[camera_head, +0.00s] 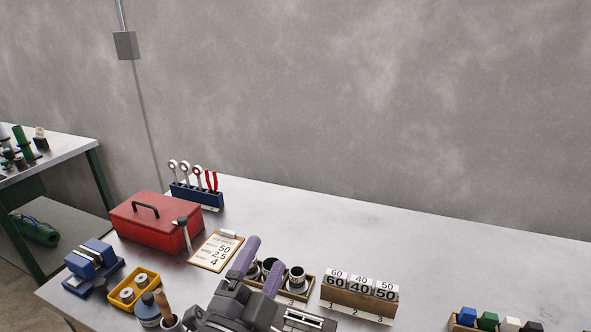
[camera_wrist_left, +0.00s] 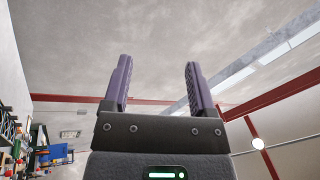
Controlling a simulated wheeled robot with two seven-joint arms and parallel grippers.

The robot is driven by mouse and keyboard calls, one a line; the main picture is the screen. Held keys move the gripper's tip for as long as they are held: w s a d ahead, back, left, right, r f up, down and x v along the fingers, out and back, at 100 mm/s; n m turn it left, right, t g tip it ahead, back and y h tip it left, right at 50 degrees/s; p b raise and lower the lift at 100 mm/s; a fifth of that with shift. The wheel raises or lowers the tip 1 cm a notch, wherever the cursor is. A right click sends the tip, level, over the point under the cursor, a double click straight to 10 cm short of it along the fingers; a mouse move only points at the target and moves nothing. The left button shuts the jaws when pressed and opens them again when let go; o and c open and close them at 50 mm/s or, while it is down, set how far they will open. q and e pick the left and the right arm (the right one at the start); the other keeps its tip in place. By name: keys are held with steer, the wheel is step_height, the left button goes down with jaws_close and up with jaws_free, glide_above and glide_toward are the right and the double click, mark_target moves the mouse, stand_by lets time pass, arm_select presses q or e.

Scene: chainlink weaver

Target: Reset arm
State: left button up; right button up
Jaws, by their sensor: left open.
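My left gripper (camera_head: 258,266) is in the lower middle of the head view, its two purple fingers spread apart with nothing between them. In the left wrist view the same gripper (camera_wrist_left: 160,88) points up toward the ceiling, open and empty. In the head view its body and fingers cover part of a wooden tray (camera_head: 311,284) of dark cylindrical parts with light tops. I cannot tell the gripper's exact height above the bench. My right gripper is not in view.
The grey bench (camera_head: 440,240) holds a red toolbox (camera_head: 150,222), a clipboard (camera_head: 216,251), a blue tool rack (camera_head: 196,194), a blue vise (camera_head: 93,265), a yellow bin (camera_head: 134,290) and a wooden block with number cards (camera_head: 358,297). Coloured blocks (camera_head: 488,321) lie at lower right. The bench's back right is clear.

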arm_select(q)
steer(key=s+a+f+n+g+y, duration=0.3)
steer(key=a+f+n+g+y, duration=0.3)
steer(key=a+f+n+y, duration=0.4)
steer(key=s+f+n+g+h, duration=0.3)
steer(key=s+f+n+g, duration=0.2)
steer(key=s+f+g, duration=0.95)
steer(key=s+f+t+b, duration=0.1)
steer(key=s+f+b, duration=0.2)
steer(key=f, duration=0.8)
steer(key=s+f+t+b, duration=0.1)
steer(key=s+f+b, duration=0.1)
steer(key=f, duration=0.8)
steer(key=s+a+f+b, duration=0.3)
steer(key=s+f+b, duration=0.1)
steer(key=s+f, duration=0.9)
steer(key=shift+a+f+m+g+y, duration=0.3)
steer(key=shift+f+g+y, duration=0.15)
steer(key=shift+f, duration=0.1)
